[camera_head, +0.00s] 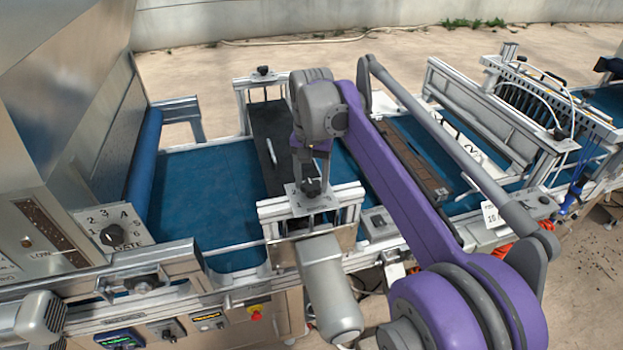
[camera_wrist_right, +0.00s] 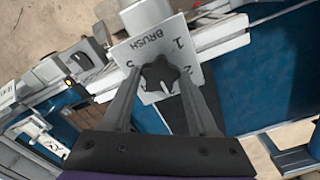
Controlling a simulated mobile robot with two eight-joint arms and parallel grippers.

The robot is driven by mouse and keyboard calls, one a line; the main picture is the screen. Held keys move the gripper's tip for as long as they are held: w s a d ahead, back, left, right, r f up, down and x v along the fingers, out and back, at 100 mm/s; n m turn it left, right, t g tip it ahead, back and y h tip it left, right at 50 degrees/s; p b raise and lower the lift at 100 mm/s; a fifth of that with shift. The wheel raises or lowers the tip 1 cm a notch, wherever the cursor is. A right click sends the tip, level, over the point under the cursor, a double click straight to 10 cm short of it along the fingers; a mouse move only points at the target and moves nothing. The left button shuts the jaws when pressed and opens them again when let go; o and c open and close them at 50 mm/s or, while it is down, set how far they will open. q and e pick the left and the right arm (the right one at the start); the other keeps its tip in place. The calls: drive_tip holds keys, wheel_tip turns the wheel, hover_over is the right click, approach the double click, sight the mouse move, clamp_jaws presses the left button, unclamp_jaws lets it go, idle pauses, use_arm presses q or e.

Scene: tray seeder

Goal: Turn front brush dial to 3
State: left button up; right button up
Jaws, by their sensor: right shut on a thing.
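The front brush dial is a black star-shaped knob (camera_wrist_right: 160,76) on a white plate marked BRUSH (camera_wrist_right: 145,47). A 1 shows at the plate's upper right in the wrist view; other numerals are partly covered by my fingers. A pale mark shows at the knob's lower side, but I cannot tell surely which numeral it points at. In the head view the knob (camera_head: 312,187) sits on top of the brush bracket over the belt. My right gripper (camera_wrist_right: 163,80) is shut on the knob, one finger on each side. It comes down from above in the head view (camera_head: 313,172). My left gripper is not visible.
A gate dial (camera_head: 112,234) stands on the hopper at left. The blue belt (camera_head: 205,190) runs beneath the bracket. A grey motor (camera_head: 328,285) hangs in front of it. Another frame (camera_head: 490,120) stands at right. My purple arm covers part of the belt.

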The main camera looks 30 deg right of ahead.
sight(312, 185)
drive_tip(key=o, duration=1.4)
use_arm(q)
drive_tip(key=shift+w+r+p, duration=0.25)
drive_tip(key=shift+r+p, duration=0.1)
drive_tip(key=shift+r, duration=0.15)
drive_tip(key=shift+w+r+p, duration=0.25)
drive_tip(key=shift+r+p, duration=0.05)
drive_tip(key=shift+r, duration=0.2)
use_arm(e)
wheel_tip(312, 185, up, 11)
drive_tip(key=shift+f, duration=0.1)
